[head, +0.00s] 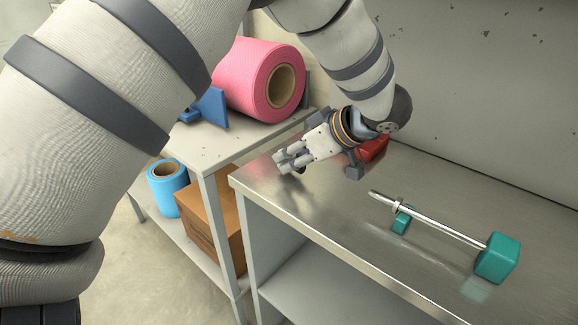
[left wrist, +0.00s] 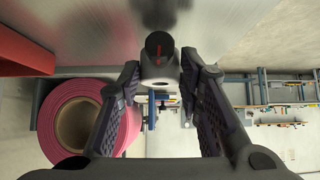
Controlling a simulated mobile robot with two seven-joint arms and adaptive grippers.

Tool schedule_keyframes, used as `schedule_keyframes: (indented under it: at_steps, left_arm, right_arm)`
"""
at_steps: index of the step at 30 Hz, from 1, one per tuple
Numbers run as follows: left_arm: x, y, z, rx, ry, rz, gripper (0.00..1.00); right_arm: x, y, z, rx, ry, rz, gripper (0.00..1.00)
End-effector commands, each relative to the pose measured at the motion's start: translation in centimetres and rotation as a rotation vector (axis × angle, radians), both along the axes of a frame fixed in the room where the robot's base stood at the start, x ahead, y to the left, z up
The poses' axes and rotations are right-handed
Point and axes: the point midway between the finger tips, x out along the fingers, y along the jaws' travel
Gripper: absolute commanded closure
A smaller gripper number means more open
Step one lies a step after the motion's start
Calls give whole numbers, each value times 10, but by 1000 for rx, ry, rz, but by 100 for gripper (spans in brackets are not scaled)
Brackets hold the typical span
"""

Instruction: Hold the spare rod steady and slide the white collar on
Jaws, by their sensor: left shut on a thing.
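The spare rod (head: 440,229) is a thin silver bar lying above the metal bench, with a teal block (head: 497,258) at its right end and a small teal support (head: 401,222) near its left end. A small metal ring sits near its left tip. My left gripper (head: 289,160) is left of the rod, apart from it, over the bench's left end. A dark round piece with a red mark (left wrist: 158,46) is just above the collar. My right gripper is not in view.
A red object (head: 373,149) lies behind the gripper by the wall. A pink roll (head: 262,80) and a blue bracket (head: 207,108) stand on the shelf unit at left, with a blue roll (head: 166,183) and a cardboard box (head: 205,219) below. The bench (head: 335,195) is clear between gripper and rod.

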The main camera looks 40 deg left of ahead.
Motion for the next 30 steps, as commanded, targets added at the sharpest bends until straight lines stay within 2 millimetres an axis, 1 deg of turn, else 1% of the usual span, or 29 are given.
schedule_keyframes:
  at_steps: [1, 14, 21, 25, 30]
  left_arm:
    - [0, 0, 6, 0, -6, 0, 96]
    - [0, 0, 34, 0, -5, 1, 96]
    - [0, 0, 47, 0, -1, 0, 96]
    - [0, 0, 53, 0, -1, 0, 96]
    - [0, 0, 54, 0, -1, 1, 96]
  right_arm:
    - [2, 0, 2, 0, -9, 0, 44]
    - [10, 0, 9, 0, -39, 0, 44]
    - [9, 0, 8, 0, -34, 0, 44]
    - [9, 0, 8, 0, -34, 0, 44]
    - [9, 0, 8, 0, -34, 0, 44]
